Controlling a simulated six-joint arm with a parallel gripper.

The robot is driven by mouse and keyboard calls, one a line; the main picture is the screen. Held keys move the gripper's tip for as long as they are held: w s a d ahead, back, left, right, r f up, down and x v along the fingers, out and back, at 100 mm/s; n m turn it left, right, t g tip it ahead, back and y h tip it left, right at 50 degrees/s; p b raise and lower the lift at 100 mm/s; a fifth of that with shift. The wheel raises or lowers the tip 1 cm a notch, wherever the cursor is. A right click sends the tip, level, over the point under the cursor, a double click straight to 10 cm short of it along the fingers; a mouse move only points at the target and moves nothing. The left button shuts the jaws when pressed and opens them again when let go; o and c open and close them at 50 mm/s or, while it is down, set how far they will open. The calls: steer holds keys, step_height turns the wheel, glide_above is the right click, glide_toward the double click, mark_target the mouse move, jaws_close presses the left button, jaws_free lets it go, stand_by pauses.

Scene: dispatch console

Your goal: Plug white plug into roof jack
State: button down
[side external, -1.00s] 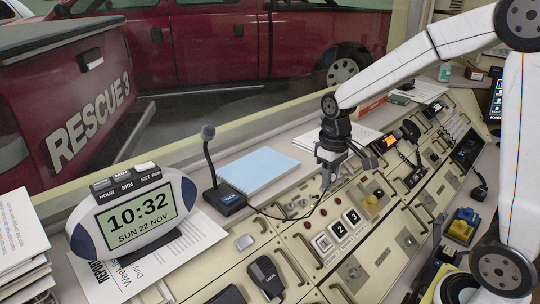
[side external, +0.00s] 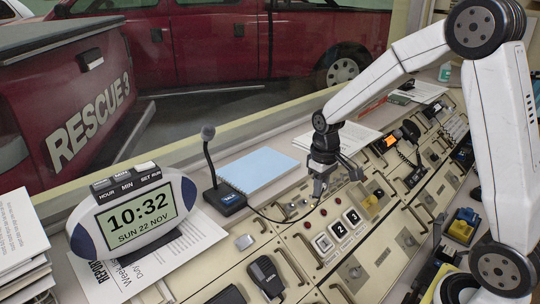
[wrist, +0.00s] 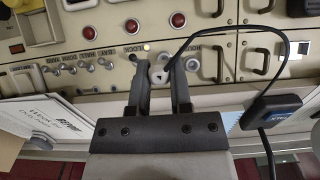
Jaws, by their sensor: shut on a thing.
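My gripper (side external: 316,192) is shut on the white plug (wrist: 158,75), which sits between its fingertips. The plug's black cable runs from it to the base of the desk microphone (side external: 225,197), and this base also shows in the wrist view (wrist: 270,110). The plug is close over the sloping console panel (side external: 295,255), near a row of round jacks. One ringed jack (wrist: 191,65) shows just right of the right finger. I cannot tell whether the plug touches the panel.
Red buttons (wrist: 132,26) and pull handles (wrist: 253,62) stand on the panel near the gripper. A blue notepad (side external: 258,170) and a clock (side external: 135,215) stand behind and left of the gripper.

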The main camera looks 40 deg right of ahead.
steer(key=shift+w+f, duration=0.6)
steer(key=shift+f, duration=0.35)
steer(key=shift+w+f, duration=0.55)
steer(key=shift+f, duration=0.35)
steer(key=shift+w+f, duration=0.3)
steer(key=shift+f, duration=0.2)
steer(key=shift+w+f, duration=0.3)
steer(key=shift+f, duration=0.2)
stand_by(2.5)
steer(key=shift+c, duration=2.2)
jaws_free()
steer(key=shift+r, duration=0.1)
step_height(320, 180, up, 8)
steer(key=s+a+f+t, duration=0.1)
steer(key=s+a+f, duration=0.1)
steer(key=s, duration=0.5)
steer(key=s+a+f+t, duration=0.1)
steer(key=s+a, duration=0.4)
steer(key=s, duration=0.2)
steer(key=shift+s+a+f+t, duration=0.3)
steer(key=shift+f, duration=0.05)
